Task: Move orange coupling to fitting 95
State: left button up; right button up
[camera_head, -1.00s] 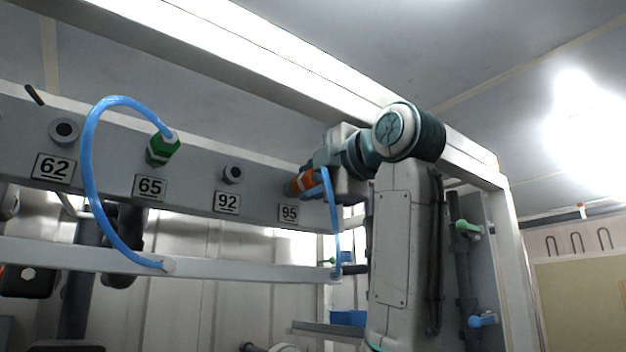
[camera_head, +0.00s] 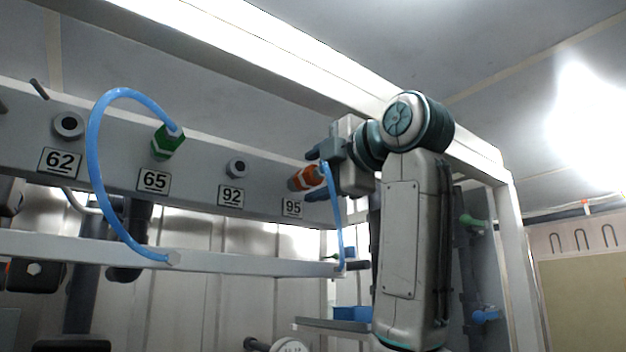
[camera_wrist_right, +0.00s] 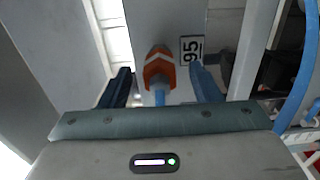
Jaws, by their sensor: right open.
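The orange coupling (camera_head: 308,177) sits on the grey panel at the fitting above the label 95 (camera_head: 292,207), with a blue hose (camera_head: 336,215) running down from it. In the right wrist view the orange coupling (camera_wrist_right: 159,68) lies between the fingers, beside the 95 label (camera_wrist_right: 191,50). My right gripper (camera_head: 318,176) is open, its fingers apart on either side of the coupling; in the right wrist view the open gripper (camera_wrist_right: 163,88) shows a gap at both sides. The coupling hides the fitting. My left gripper is not in view.
A green coupling (camera_head: 167,142) with a blue hose loop sits at label 65 (camera_head: 154,180). Fittings 62 (camera_head: 68,124) and 92 (camera_head: 237,167) are bare. A white rail (camera_head: 230,255) runs below the panel, and a frame post (camera_head: 520,250) stands right of my arm.

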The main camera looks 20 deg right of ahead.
jog(key=b+v, duration=0.3)
jog(key=v, duration=0.6)
jog(key=shift+s+b, duration=0.15)
jog(key=shift+b, duration=0.15)
